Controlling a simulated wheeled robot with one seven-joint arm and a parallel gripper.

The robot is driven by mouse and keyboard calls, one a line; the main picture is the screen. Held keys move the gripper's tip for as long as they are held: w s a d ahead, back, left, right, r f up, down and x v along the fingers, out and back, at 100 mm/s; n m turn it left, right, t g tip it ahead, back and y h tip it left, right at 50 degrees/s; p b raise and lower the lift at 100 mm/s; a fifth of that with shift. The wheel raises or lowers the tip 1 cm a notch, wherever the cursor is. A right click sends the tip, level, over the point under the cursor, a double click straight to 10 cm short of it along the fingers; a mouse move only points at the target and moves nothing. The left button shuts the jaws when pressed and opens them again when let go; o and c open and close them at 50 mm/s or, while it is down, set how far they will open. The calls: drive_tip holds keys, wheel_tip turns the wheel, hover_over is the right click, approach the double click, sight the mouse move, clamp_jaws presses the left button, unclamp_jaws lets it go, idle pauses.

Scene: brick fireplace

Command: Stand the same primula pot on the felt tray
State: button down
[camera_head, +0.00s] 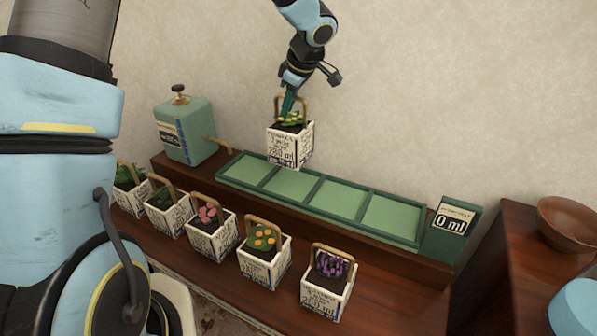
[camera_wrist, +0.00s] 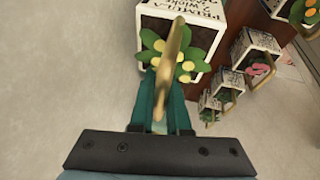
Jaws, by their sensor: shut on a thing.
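The primula pot (camera_head: 290,148) is a white square pot with black lettering, dark soil, green leaves, yellow flowers and an arched tan handle. My gripper (camera_head: 289,103) is shut on that handle and holds the pot upright in the air. In the wrist view the pot (camera_wrist: 207,27) reads "PRIMULA", and its handle passes between my gripper's green fingers (camera_wrist: 163,108). The felt tray (camera_head: 315,189) is a long green tray with several pale-green compartments on a raised wooden ledge. The pot overlaps its left-middle part in the head view; the exact height above it is unclear. The compartments look empty.
Several other flower pots stand in a row on the lower wooden shelf, among them orange (camera_head: 264,257), pink (camera_head: 212,236) and purple (camera_head: 328,284) ones. A green canister (camera_head: 184,130) stands left of the tray. A "0 ml" display (camera_head: 452,222) stands right. A brown bowl (camera_head: 570,222) sits far right.

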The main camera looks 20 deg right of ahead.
sight(300, 130)
wheel_tip(300, 130, down, 9)
drive_tip(key=shift+f+p, duration=0.1)
drive_tip(key=shift+p, duration=0.2)
drive_tip(key=shift+f, duration=0.1)
drive_tip(key=c, duration=0.9)
unclamp_jaws()
drive_tip(key=v, duration=1.2)
drive_tip(key=shift+b, duration=0.35)
